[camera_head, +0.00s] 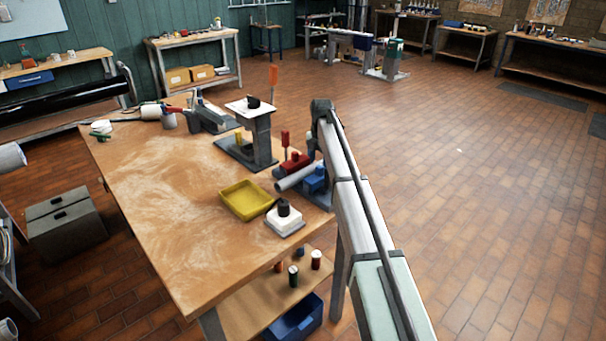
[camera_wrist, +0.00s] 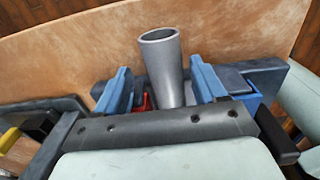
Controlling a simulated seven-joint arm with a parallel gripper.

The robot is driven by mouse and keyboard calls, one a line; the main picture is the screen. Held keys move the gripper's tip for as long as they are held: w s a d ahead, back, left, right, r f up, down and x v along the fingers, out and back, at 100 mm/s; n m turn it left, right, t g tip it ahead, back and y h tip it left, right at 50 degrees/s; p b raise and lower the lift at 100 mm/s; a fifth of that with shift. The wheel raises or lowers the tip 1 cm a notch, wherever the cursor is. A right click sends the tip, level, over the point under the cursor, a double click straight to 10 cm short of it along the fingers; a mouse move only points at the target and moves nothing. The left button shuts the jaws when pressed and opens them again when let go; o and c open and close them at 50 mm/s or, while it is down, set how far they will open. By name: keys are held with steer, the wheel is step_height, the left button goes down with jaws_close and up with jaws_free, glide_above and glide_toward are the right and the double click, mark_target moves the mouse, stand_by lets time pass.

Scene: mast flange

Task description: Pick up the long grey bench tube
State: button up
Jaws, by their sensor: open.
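The long grey tube (camera_head: 296,177) lies near the right edge of the wooden bench, beside a red block (camera_head: 292,161) and a blue block (camera_head: 316,181). In the wrist view the tube (camera_wrist: 164,62) shows its hollow round end towards the top. My gripper (camera_wrist: 162,80) has its two blue fingers apart, one on each side of the tube. I see no clear contact between fingers and tube. The tube's far part is hidden behind my gripper body. In the head view my arm reaches down over the tube, and the fingers are hard to make out.
A yellow tray (camera_head: 243,209) and a white block with a dark knob (camera_head: 284,222) stand left of and in front of the tube. A grey stand with a white top (camera_head: 258,130) rises behind it. The bench's left middle (camera_head: 165,205) is clear.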

steer(key=c, duration=1.2)
